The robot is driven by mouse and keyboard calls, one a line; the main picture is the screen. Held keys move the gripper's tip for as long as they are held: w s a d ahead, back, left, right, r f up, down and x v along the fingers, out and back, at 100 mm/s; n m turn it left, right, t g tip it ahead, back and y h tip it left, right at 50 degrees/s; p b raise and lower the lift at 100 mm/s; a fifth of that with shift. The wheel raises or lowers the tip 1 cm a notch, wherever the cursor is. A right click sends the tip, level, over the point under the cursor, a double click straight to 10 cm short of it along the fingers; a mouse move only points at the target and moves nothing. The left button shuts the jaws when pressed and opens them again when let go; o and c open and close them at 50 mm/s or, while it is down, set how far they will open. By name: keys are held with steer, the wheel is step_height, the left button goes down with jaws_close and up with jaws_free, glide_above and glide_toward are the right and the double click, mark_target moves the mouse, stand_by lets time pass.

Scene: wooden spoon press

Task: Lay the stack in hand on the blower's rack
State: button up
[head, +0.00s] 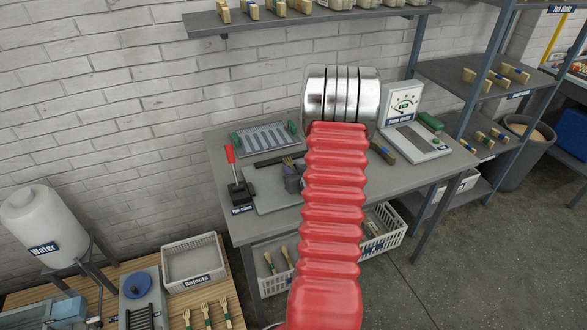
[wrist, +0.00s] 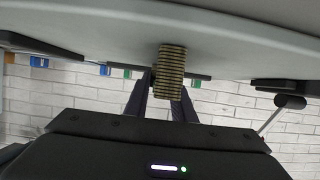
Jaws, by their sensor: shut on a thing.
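My gripper (wrist: 168,88) shows in the wrist view, its two dark fingers shut on a stack of thin brown wooden pieces (wrist: 171,61). The stack's striped edges face the camera. In the head view my red, ribbed arm and its silver end reach over the grey workbench (head: 225,150) and hide the fingers and the stack. A grey slotted rack with green ends (head: 265,138) lies at the back left of the bench, left of my arm's end. I cannot tell whether it is the blower's rack. No blower is clearly recognizable.
A red-handled clamp (head: 236,180) stands at the bench's left front. A wall shelf (head: 310,19) with small items hangs above. A white basket (head: 193,262) sits at lower left.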

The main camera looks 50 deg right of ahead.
steer(key=shift+f, duration=0.1)
steer(key=o, duration=1.1)
steer(key=shift+c, duration=0.2)
steer(key=shift+s+r, duration=0.15)
steer(key=shift+r, duration=0.1)
steer(key=v, duration=1.1)
steer(key=shift+s+a, duration=0.2)
steer(key=shift+s, duration=0.1)
